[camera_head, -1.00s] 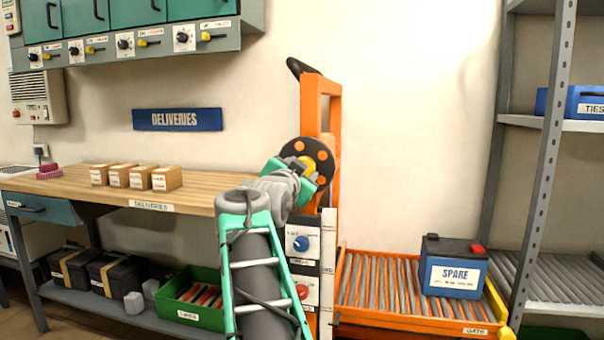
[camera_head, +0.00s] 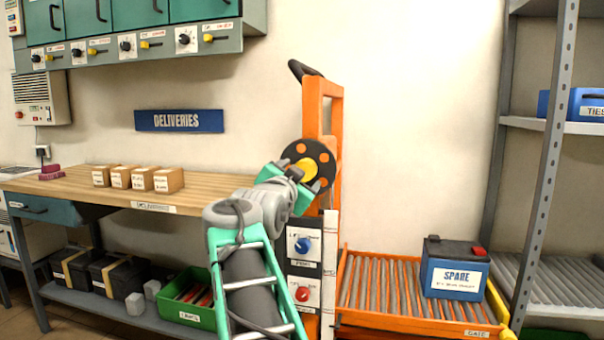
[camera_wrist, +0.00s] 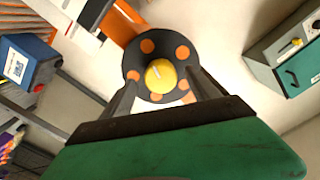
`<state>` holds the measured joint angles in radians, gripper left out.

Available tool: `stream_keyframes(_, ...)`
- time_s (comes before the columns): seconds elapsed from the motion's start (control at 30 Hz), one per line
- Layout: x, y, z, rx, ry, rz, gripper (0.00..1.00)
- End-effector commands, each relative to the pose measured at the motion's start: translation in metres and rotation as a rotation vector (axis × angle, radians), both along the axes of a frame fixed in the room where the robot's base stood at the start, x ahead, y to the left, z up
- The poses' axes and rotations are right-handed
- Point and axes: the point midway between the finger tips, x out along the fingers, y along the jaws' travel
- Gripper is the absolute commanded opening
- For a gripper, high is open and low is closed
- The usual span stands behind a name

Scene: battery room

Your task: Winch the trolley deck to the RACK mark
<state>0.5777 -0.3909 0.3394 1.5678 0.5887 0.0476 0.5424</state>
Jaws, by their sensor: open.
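The orange trolley mast (camera_head: 322,110) stands in the middle of the head view. On it is a black winch disc (camera_head: 318,153) with orange spots and a yellow hub (camera_head: 307,168). The disc (camera_wrist: 133,62) and hub (camera_wrist: 160,76) face the wrist camera. My gripper (camera_head: 302,180) is open in front of the disc, with a finger to either side of the hub in the wrist view (camera_wrist: 160,92); contact cannot be told. The orange roller deck (camera_head: 385,322) sits low at right and carries a blue-black SPARE battery (camera_head: 455,272). No RACK mark is readable.
A panel below the disc has a blue knob (camera_head: 303,245) and a red knob (camera_head: 302,294). A wooden bench (camera_head: 90,192) with small boxes stands left. A grey rack (camera_head: 545,170) stands right of the deck. A yellow gate (camera_head: 497,300) edges the deck's right side.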

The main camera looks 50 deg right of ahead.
Motion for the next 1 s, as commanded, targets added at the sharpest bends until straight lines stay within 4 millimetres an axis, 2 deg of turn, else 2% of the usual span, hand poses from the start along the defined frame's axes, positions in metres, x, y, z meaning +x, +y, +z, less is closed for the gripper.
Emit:
stream_keyframes(0.1, -0.009, 0.025, 0.002, -0.001, -0.001, 0.005, 0.70)
stream_keyframes(0.2, -0.014, 0.037, 0.001, 0.000, 0.000, 0.004, 0.70)
stream_keyframes(0.53, -0.017, 0.042, 0.000, 0.000, 0.001, 0.001, 0.70)
stream_keyframes(0.63, -0.006, 0.050, -0.015, 0.023, 0.039, 0.037, 0.70)
stream_keyframes(0.67, 0.002, 0.056, -0.027, 0.041, 0.070, 0.063, 0.70)
stream_keyframes(0.77, 0.041, 0.100, -0.093, 0.130, 0.248, 0.228, 0.70)
stream_keyframes(0.8, 0.056, 0.129, -0.130, 0.176, 0.351, 0.320, 0.70)
stream_keyframes(0.87, 0.071, 0.182, -0.193, 0.241, 0.533, 0.481, 0.70)
stream_keyframes(0.9, 0.072, 0.222, -0.236, 0.279, 0.663, 0.597, 0.70)
stream_keyframes(0.97, 0.061, 0.280, -0.294, 0.324, 0.858, 0.768, 0.70)
stream_keyframes(1.0, 0.046, 0.317, -0.328, 0.345, 0.982, 0.879, 0.67)
